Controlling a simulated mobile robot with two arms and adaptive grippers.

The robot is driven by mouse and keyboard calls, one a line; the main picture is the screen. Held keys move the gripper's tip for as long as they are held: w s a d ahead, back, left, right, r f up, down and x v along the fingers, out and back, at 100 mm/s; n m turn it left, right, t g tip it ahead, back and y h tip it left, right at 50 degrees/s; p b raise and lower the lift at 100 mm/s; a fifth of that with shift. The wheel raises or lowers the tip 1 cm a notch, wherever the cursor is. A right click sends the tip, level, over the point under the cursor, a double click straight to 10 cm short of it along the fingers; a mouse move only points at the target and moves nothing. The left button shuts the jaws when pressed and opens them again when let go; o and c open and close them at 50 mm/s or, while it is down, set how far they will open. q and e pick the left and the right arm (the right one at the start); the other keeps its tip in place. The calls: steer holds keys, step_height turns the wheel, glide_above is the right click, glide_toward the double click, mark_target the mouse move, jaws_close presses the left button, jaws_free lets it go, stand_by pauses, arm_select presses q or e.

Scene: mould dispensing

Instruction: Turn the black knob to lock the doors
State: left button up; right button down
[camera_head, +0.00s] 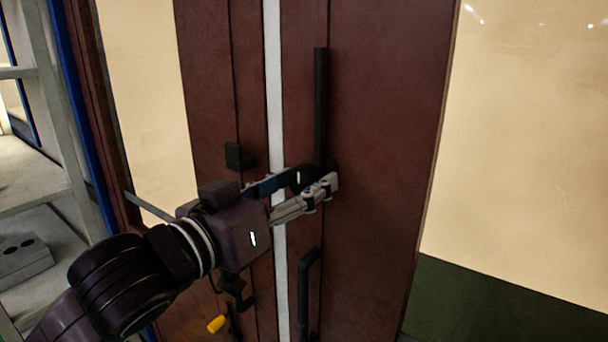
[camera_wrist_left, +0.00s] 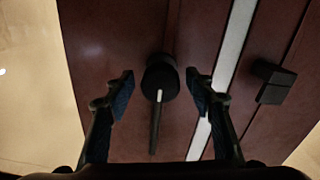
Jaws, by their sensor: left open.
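The black round knob (camera_wrist_left: 161,76) with a white line on its face sits on the dark red door, at the centre of the left wrist view. In the head view it is mostly hidden behind my fingers. My left gripper (camera_head: 322,180) reaches from the left across the pale door seam. In the left wrist view its two fingers (camera_wrist_left: 160,92) are open, one on each side of the knob, with visible gaps. I cannot tell how far the tips are from the door. My right gripper is not in view.
A long black vertical bar (camera_head: 320,95) rises above the knob. A black handle (camera_head: 304,295) is lower down. A square black fitting (camera_head: 237,157) is on the left door. A yellow-tipped part (camera_head: 217,324) is below. Grey shelves (camera_head: 30,180) stand at the far left.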

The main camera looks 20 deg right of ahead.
arm_select(q)
steer(key=shift+w+d, duration=0.25)
jaws_close()
stand_by(0.3)
